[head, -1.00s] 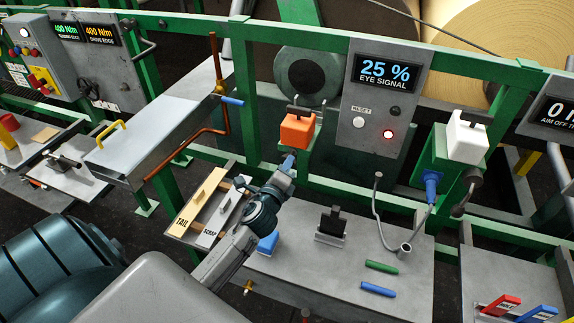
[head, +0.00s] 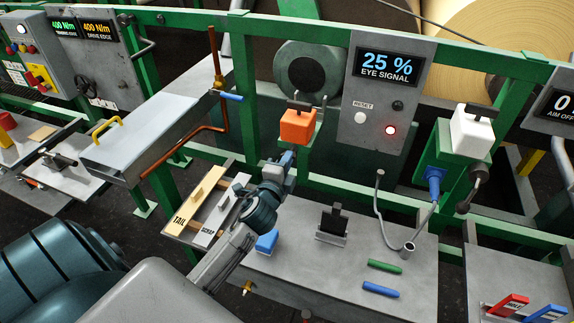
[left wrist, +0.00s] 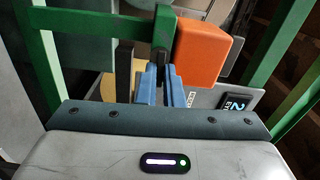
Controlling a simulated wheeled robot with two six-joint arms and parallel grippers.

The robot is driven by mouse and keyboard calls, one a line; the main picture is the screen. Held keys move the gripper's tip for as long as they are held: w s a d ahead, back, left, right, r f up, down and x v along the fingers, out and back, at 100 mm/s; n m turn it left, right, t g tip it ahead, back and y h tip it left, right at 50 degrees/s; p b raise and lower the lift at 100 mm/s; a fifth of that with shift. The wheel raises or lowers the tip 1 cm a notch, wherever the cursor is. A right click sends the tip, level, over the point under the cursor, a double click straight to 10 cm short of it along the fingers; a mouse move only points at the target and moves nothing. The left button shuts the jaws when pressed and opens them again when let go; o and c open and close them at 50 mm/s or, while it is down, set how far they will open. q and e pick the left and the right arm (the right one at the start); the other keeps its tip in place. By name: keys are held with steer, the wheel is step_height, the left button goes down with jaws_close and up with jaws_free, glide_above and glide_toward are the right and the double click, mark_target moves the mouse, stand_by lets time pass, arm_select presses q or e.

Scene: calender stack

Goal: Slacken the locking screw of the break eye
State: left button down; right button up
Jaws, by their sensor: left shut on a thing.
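The orange break eye (head: 297,126) sits on a green bracket on the frame rail, left of the eye signal panel (head: 382,105), whose display reads 25 %. It also shows in the left wrist view (left wrist: 207,50). My left gripper (head: 287,160) is just below the orange box. In the left wrist view its blue fingers (left wrist: 159,84) are closed around a small dark part under the green bracket, apparently the locking screw (left wrist: 160,60). The fingers hide most of that part. My right gripper is in neither view.
A white box (head: 472,130) on a green mount with a dark knob stands at the right. The grey table (head: 330,285) carries a black stand, a blue block, and green and blue sticks. TAIL and SCRAP bars lie in a tray at left.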

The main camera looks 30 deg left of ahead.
arm_select(q)
steer(key=shift+a+n+b, duration=0.1)
steer(key=shift+n+b, duration=3)
steer(key=shift+n, duration=3.3)
steer(key=c, duration=1.6)
jaws_free()
steer(key=shift+o, duration=0.2)
steer(key=shift+s, duration=0.15)
